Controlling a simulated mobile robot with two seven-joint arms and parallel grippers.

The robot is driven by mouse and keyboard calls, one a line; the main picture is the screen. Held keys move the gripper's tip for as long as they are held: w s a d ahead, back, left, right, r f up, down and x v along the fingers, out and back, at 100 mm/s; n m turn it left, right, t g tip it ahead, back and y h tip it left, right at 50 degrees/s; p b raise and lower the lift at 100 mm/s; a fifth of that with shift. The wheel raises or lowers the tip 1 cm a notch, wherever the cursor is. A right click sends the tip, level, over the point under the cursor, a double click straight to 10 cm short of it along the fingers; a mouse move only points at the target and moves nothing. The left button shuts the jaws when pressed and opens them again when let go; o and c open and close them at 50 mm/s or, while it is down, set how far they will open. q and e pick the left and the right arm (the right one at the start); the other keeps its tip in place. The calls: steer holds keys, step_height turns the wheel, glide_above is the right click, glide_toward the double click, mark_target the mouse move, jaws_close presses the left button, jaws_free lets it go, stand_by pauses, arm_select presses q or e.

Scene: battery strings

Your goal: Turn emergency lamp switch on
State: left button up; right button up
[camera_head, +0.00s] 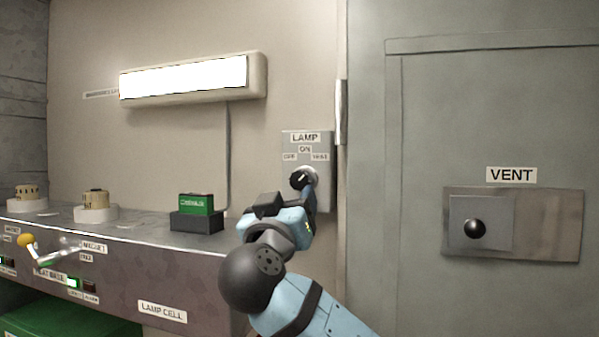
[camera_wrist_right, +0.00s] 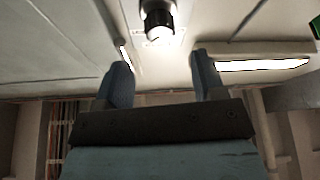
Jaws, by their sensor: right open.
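My right gripper (camera_wrist_right: 163,78) is open and empty, apart from the knob. In the head view it is just below the knob (camera_head: 300,215). The emergency lamp (camera_head: 185,78) is a long box on the wall, glowing bright white.
A grey door with a VENT panel (camera_head: 560,225) and black knob (camera_head: 475,229) is at the right. A bench (camera_head: 140,255) at the left carries a green battery block (camera_head: 196,204) and two round tan-topped pieces.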

mark_target(299, 182)
steer(key=p+x, duration=0.2)
steer(key=x, duration=0.4)
steer(key=shift+w+d+r, duration=0.15)
steer(key=shift+w+r, duration=0.15)
steer(key=shift+r, duration=0.05)
steer(key=shift+w+d+r+p, duration=0.15)
steer(key=shift+w+p, duration=0.3)
steer(key=shift+w, duration=0.25)
arm_select(q)
steer(key=shift+s+a+r+n, duration=0.1)
steer(key=shift+s+r+n, duration=0.05)
steer(key=shift+r, duration=0.4)
steer(key=shift+s+r+n, duration=0.1)
steer(key=shift+r+n, duration=0.05)
steer(key=shift+r, duration=0.35)
steer(key=shift+w, duration=0.1)
arm_select(e)
steer(key=c, duration=0.9)
arm_select(q)
steer(key=shift+w+a+r, duration=0.1)
steer(key=shift+w+r, duration=0.05)
steer(key=shift+w, duration=0.1)
